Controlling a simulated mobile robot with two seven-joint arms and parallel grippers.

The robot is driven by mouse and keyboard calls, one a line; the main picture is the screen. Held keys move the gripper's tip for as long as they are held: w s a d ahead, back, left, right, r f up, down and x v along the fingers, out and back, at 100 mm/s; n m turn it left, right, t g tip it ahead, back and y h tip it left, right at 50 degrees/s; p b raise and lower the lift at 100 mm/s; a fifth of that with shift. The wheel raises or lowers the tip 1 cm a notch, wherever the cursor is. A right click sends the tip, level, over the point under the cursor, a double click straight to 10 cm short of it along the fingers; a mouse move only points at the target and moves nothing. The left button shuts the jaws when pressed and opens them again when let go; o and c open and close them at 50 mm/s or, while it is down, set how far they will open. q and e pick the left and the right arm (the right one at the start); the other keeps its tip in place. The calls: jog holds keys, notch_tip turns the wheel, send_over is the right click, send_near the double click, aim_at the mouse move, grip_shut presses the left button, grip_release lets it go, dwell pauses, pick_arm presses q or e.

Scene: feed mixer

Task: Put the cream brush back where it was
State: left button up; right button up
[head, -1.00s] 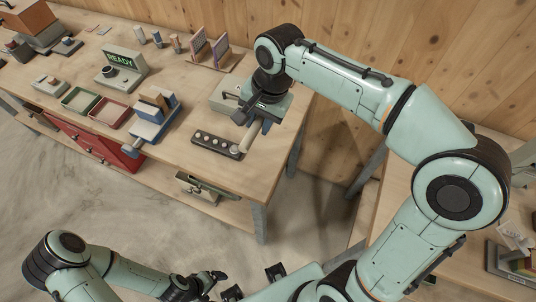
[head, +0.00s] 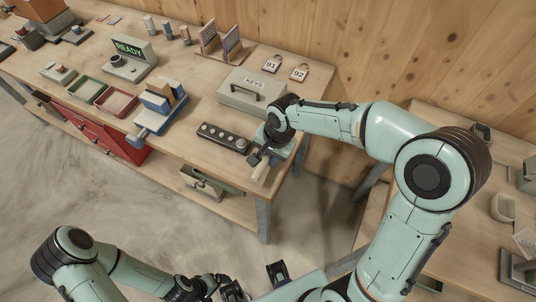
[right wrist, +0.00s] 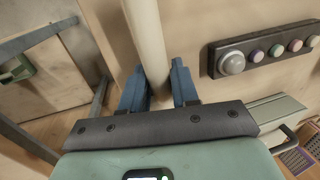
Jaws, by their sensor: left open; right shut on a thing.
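The cream brush shows as a pale cylinder (right wrist: 146,32) between the two blue fingers of my right gripper (right wrist: 158,88) in the right wrist view. In the head view my right gripper (head: 263,160) is at the right end of the wooden bench (head: 180,165), and a cream end of the brush (head: 261,173) sticks out below it. The gripper is shut on the brush. The rest of the brush is hidden by the gripper, and I cannot tell whether it touches the bench. My left gripper (head: 230,288) is open and low at the bottom of the head view, away from the bench.
A dark button panel (head: 222,137) lies just left of my right gripper. A grey KEYS box (head: 252,93) stands behind it. A blue holder (head: 160,112), green tray (head: 87,90) and red tray (head: 115,101) are further left. The bench's right edge is close.

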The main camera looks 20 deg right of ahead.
jog(key=shift+f, duration=0.15)
jog(key=o, duration=1)
jog(key=shift+r, duration=0.2)
jog(key=r, duration=0.4)
jog(key=s+d+r+p, duration=0.1)
jog(key=r, duration=0.6)
jog(key=shift+s+d+r, duration=0.3)
jog(key=shift+d+r, duration=0.05)
